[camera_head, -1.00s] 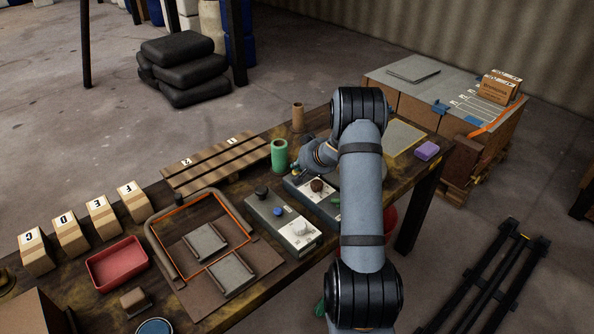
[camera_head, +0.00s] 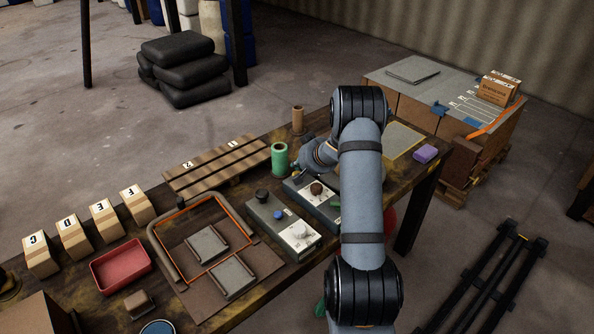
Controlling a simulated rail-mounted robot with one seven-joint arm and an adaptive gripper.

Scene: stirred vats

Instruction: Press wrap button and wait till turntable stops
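A grey control box (camera_head: 284,226) on the bench carries a dark knob, a blue button (camera_head: 279,214) and a pale dial. A second grey box (camera_head: 298,189) stands behind it, with a brown round knob (camera_head: 317,189) and a green button (camera_head: 335,201), partly covered by my arm. I cannot tell which button is the wrap button. I cannot make out a turntable; part of the bench is hidden behind my arm. My gripper (camera_head: 301,173) is small and partly hidden, over the far end of the second box, beside the green spool (camera_head: 279,158). Its finger opening is unclear.
A slatted wooden rack (camera_head: 217,166), a brown spool (camera_head: 297,119) and an orange-edged frame (camera_head: 228,206) with grey pads share the bench. Lettered boxes (camera_head: 103,219) and a red tray (camera_head: 121,264) are at left. A purple block (camera_head: 426,154) lies at right.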

